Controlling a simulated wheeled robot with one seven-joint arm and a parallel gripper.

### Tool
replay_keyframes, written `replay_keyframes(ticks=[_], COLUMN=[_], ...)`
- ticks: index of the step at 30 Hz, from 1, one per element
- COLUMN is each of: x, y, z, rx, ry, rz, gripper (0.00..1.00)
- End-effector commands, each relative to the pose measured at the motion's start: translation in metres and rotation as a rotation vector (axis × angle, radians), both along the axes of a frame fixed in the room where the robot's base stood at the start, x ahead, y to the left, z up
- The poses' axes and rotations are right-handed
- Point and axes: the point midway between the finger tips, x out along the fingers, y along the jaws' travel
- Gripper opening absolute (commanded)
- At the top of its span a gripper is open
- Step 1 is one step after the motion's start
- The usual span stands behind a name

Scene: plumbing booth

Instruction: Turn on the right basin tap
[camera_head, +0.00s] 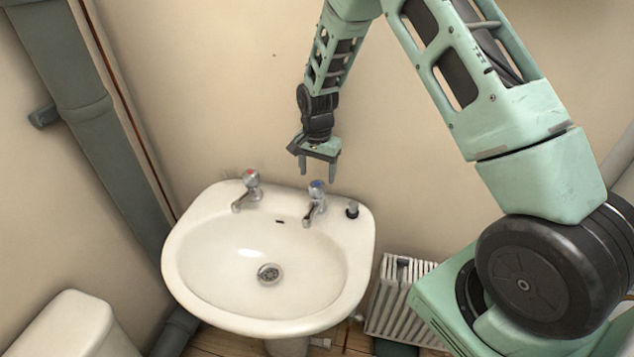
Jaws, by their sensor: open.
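The right basin tap (315,203) is chrome with a blue-marked knob on top and stands at the back right of the white basin (190,262). The left tap (248,191) has a red-marked knob and stands at the back left. No water shows under either spout. My gripper (318,176) is open and empty, pointing down just above the right tap's knob, close to the wall. The fingers look apart from the tap, one to each side of the knob in the picture. The exact height of the gap cannot be told.
A small dark plug (352,209) stands on the rim right of the right tap. A white radiator (388,298) is low on the right. A grey pipe (75,90) runs along the left wall, with a white cistern (75,328) at the lower left.

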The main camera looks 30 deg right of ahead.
Motion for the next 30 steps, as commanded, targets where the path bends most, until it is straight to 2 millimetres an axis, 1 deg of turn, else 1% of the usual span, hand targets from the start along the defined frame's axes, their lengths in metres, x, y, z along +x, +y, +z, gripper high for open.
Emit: replay_keyframes(ticks=[3,6,9,14,22,23,24,27,30], x=[0.000,0.000,0.000,0.000,0.000,0.000,0.000,0.000,0.000], y=[0.000,0.000,0.000,0.000,0.000,0.000,0.000,0.000,0.000], z=[-0.022,-0.036,-0.047,-0.055,-0.057,-0.056,-0.056,-0.056,-0.056], rx=[-0.001,0.000,-0.001,-0.001,0.000,0.000,0.000,0.000,0.000], ry=[0.003,0.002,0.001,-0.001,-0.001,-0.001,-0.001,-0.001,-0.001], rz=[0.001,0.000,-0.001,0.000,0.000,0.000,0.000,0.000,0.001], gripper=[0.65,0.65,0.65,0.65,0.65,0.57,0.46,0.20,0.20])
